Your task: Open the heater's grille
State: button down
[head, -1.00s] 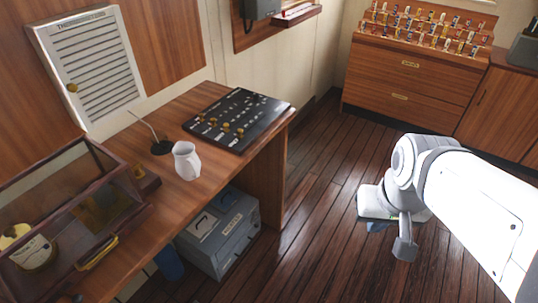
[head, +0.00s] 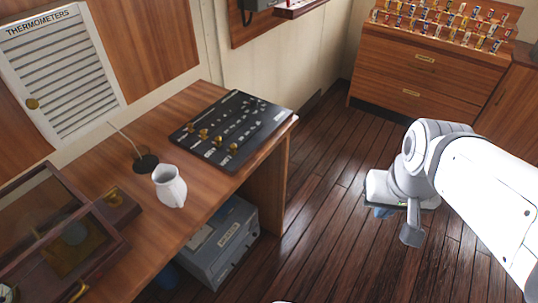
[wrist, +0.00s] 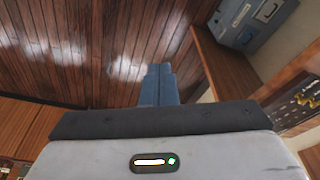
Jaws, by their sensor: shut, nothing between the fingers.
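I cannot pick out a heater or its grille in these views. In the head view only a bit of blue (head: 384,213) shows below my wrist, over the floor, well to the right of the desk.
The wooden desk (head: 125,215) bears a black control panel (head: 232,130), a white jug (head: 169,187) and a glass-topped case (head: 55,240). A grey box (head: 222,245) stands beneath it. A wooden drawer cabinet (head: 420,75) stands at the back. The floor (head: 318,220) between is clear.

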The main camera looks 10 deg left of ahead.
jog(key=shift+w+d, duration=0.1)
